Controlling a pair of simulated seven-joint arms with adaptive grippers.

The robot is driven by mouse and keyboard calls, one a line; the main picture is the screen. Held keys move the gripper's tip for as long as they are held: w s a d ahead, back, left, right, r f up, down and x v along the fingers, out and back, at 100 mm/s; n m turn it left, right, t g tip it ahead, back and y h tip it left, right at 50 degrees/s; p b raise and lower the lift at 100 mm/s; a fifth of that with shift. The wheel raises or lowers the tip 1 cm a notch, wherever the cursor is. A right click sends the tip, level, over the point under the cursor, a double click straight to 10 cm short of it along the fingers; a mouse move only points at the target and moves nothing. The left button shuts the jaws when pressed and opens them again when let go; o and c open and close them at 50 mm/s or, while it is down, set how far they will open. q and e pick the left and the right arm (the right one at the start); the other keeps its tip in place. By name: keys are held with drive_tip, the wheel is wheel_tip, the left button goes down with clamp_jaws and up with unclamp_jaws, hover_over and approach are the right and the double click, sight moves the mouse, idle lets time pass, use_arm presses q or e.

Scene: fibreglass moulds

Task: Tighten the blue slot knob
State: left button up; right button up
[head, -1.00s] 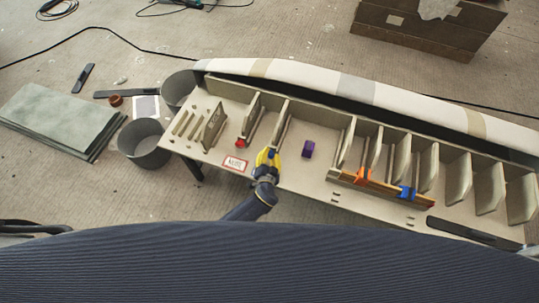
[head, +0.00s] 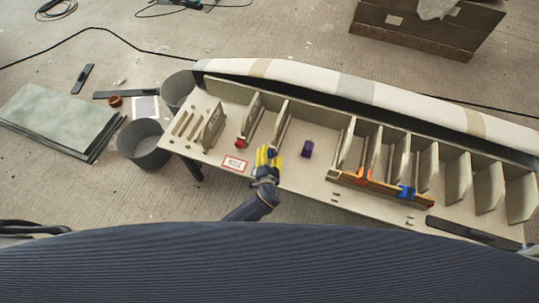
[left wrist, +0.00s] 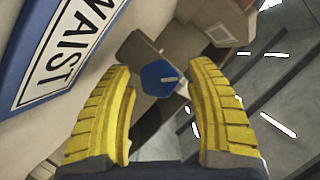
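In the left wrist view, the blue slot knob (left wrist: 160,79) is a faceted blue head with a short pale slot mark. It sits on a brown-grey block and shows between and beyond my yellow fingertips. My left gripper (left wrist: 160,105) is open, with a clear gap between the fingers and the knob. In the head view, my left gripper (head: 268,157) is at the front edge of the pale mould bench (head: 300,176). I cannot make out the slot knob there; the gripper may hide it. My right gripper is not in view.
A red knob (head: 240,143) and a purple block (head: 307,149) flank my gripper on the bench. Orange (head: 362,175) and blue (head: 405,192) clamps hold a rail at the right. A blue-framed WAIST label (left wrist: 70,45) is close to the left finger.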

use_arm(q)
drive_tip(key=shift+s+f, duration=0.1)
drive_tip(key=shift+s, duration=0.05)
drive_tip(key=shift+s, duration=0.25)
drive_tip(key=v, duration=1.1)
drive_tip(key=shift+s, duration=0.1)
